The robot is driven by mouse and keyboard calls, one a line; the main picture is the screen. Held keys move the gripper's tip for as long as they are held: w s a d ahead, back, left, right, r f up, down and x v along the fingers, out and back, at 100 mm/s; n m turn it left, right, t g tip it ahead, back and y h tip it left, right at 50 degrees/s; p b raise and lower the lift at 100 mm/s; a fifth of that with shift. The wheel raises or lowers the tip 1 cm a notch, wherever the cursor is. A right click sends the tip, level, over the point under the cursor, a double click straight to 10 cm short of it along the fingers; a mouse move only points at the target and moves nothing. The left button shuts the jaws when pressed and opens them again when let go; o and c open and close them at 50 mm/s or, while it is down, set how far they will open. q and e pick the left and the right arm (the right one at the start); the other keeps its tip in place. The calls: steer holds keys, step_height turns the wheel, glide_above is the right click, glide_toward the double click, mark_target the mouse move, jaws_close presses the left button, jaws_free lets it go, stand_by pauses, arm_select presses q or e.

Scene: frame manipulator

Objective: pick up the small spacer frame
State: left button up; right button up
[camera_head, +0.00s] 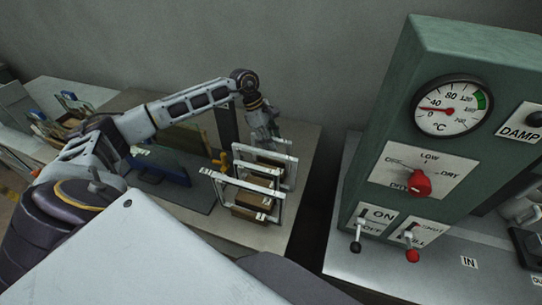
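Two white rectangular frames stand upright, one behind the other, on the table at the centre of the head view. The front frame (246,187) and the rear frame (291,171) have brown blocks between and below them. I cannot tell which one is the small spacer frame. My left arm reaches in from the left, and my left gripper (264,128) points down just above and behind the rear frame. Its fingers are small and partly overlap the frame's top, so I cannot tell their opening or any contact. My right gripper does not show.
A green machine (440,50) with a temperature dial, red knob and levers stands at the right on a grey bench (400,278). A dark gap separates it from the table (303,150).

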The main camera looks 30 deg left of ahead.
arm_select(q)
steer(key=shift+f, duration=0.1)
stand_by(0.6)
jaws_close()
